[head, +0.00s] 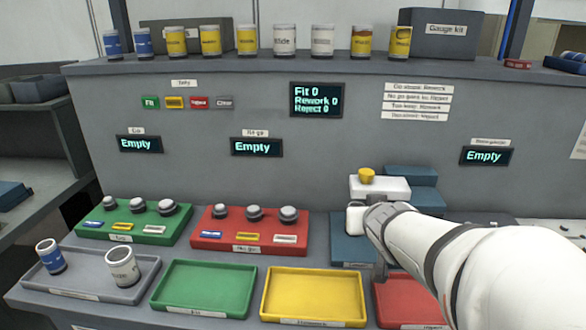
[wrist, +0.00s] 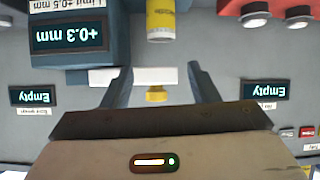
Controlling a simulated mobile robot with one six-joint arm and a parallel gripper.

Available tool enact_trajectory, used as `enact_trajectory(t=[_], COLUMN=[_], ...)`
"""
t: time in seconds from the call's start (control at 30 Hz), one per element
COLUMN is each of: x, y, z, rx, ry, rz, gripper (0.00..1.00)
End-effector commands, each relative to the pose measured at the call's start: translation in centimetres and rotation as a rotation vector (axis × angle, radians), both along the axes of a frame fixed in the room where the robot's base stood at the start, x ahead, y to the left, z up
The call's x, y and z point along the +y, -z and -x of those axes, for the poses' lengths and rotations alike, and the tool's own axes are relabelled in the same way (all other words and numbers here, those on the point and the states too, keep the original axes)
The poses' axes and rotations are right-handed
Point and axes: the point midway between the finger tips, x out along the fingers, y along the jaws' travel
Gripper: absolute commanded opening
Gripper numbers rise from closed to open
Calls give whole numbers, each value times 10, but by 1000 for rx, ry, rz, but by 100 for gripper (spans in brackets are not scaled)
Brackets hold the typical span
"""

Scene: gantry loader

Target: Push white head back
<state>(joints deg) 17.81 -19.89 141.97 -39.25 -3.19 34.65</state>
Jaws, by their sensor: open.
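The white head (head: 385,187) is a pale block with a yellow knob (head: 367,174) on top, beyond my arm in the head view. In the wrist view the white head (wrist: 141,77) shows between the fingers of my gripper (wrist: 160,72), with gaps visible at both sides. The gripper is open and holds nothing; whether a finger touches the head is unclear. A yellow can with a pale end (wrist: 160,20) is just past the head in the wrist view. The gauge display (wrist: 69,36) beside it reads +0.3 mm. My arm hides much of the gauge in the head view.
Green (head: 205,289), yellow (head: 313,297) and red (head: 392,303) trays line the front. A grey tray (head: 90,284) holds two cans. Green (head: 130,220) and red (head: 250,228) gauge blocks stand behind. Several cans line the upper shelf (head: 270,60). The step gauge screen (head: 486,156) reads Empty.

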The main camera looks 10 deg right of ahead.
Motion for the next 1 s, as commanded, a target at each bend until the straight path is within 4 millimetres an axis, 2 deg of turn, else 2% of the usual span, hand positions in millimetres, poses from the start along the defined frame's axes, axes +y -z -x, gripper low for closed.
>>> enact_trajectory(t=[0.03, 0.1, 0.2, 0.4, 0.53, 0.63, 1.0], x=[-18, -27, -33, -33, -33, -33, -37], y=[5, -2, -11, -23, -26, -27, -27], z=[-9, -19, -27, -30, -33, -42, -97], rx=[-94, -212, -341, -482, -515, -520, -519], ry=[19, -9, -60, -139, -163, -167, -167], rz=[36, 45, 47, 38, 34, 32, 32], gripper=[54, 54, 54, 54, 54, 54, 54])
